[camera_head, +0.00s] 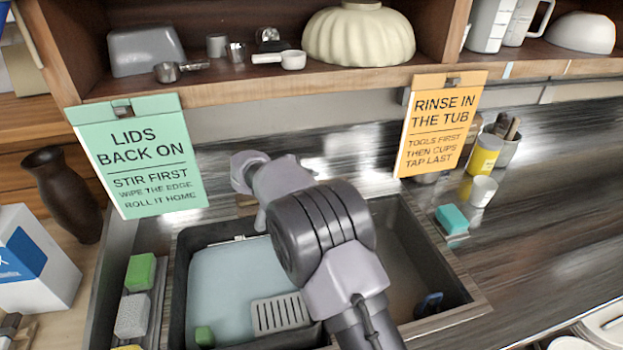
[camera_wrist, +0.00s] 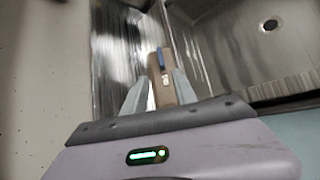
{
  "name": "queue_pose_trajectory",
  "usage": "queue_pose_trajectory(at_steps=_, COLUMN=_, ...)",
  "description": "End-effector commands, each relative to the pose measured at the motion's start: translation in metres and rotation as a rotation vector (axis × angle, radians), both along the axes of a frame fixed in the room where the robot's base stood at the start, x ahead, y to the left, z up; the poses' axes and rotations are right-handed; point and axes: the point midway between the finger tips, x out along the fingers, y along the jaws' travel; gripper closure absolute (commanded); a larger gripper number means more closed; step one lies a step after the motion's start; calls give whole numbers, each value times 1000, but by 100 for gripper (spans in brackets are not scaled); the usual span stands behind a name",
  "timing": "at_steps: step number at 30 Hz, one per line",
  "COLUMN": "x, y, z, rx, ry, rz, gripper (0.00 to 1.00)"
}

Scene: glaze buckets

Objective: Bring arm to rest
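My arm (camera_head: 320,235) reaches up over the sink in the head view, bent at a dark joint. Its light grey far end (camera_head: 250,172) is above the sink's back edge, and the fingers are hidden there. In the wrist view my gripper (camera_wrist: 162,80) shows two pale fingers standing apart. A brown piece with a blue strip (camera_wrist: 160,62) shows between them. It seems to lie beyond the fingers on the metal surface; I see no clear grip on it.
The sink holds a grey-blue tub (camera_head: 225,270) on the left; its right basin (camera_head: 410,250) is largely open. Two hanging signs, green (camera_head: 140,150) and orange (camera_head: 440,120), flank the arm below a loaded shelf (camera_head: 240,92). A yellow cup (camera_head: 485,155) and a white cup (camera_head: 482,191) stand right.

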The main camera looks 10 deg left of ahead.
Motion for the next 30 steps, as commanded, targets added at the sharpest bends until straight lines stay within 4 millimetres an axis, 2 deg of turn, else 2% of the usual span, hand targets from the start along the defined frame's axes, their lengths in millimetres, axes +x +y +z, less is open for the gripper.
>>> queue_pose_trajectory(at_steps=15, x=-5, y=2, z=5, rx=4, ry=0, rz=-5, gripper=66)
queue_pose_trajectory(at_steps=17, x=-9, y=-9, z=14, rx=41, ry=-1, rz=-40, gripper=66)
queue_pose_trajectory(at_steps=19, x=-23, y=-41, z=37, rx=150, ry=-1, rz=-147, gripper=66)
queue_pose_trajectory(at_steps=20, x=-35, y=-60, z=51, rx=220, ry=-2, rz=-216, gripper=66)
queue_pose_trajectory(at_steps=22, x=-77, y=-110, z=81, rx=417, ry=-10, rz=-412, gripper=66)
queue_pose_trajectory(at_steps=23, x=-100, y=-129, z=92, rx=507, ry=-16, rz=-501, gripper=66)
queue_pose_trajectory(at_steps=24, x=-132, y=-153, z=104, rx=625, ry=-26, rz=-619, gripper=66)
queue_pose_trajectory(at_steps=26, x=-185, y=-180, z=116, rx=803, ry=-49, rz=-797, gripper=66)
queue_pose_trajectory(at_steps=27, x=-222, y=-194, z=120, rx=920, ry=-65, rz=-913, gripper=66)
queue_pose_trajectory(at_steps=30, x=-308, y=-213, z=116, rx=1204, ry=-112, rz=-1188, gripper=66)
